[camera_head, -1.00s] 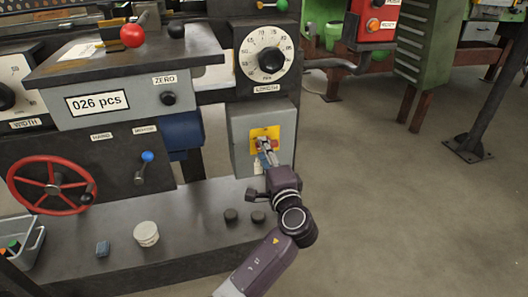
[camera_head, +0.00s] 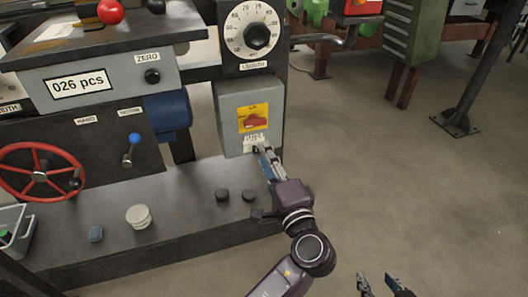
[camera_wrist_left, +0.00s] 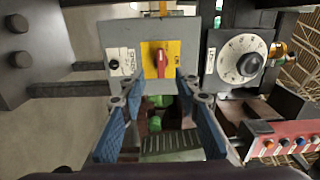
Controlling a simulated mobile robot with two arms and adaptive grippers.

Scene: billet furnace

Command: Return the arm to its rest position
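My left gripper (camera_head: 264,152) is in front of the grey switch box (camera_head: 227,120), just below its red rotary switch on a yellow plate (camera_head: 253,119). The blue finger pads stand apart with nothing between them in the left wrist view (camera_wrist_left: 157,88). The red switch handle (camera_wrist_left: 160,60) shows beyond the fingertips there. The fingertips partly cover the small label under the switch in the head view. My right gripper (camera_head: 379,284) shows at the bottom edge, its two fingers apart and empty.
The machine's dark ledge (camera_head: 175,225) runs below the box, with two black knobs, a stack of pale discs (camera_head: 138,216) and a small blue block (camera_head: 96,233) on it. A red handwheel (camera_head: 40,172) is at left. The floor on the right (camera_head: 400,180) is clear.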

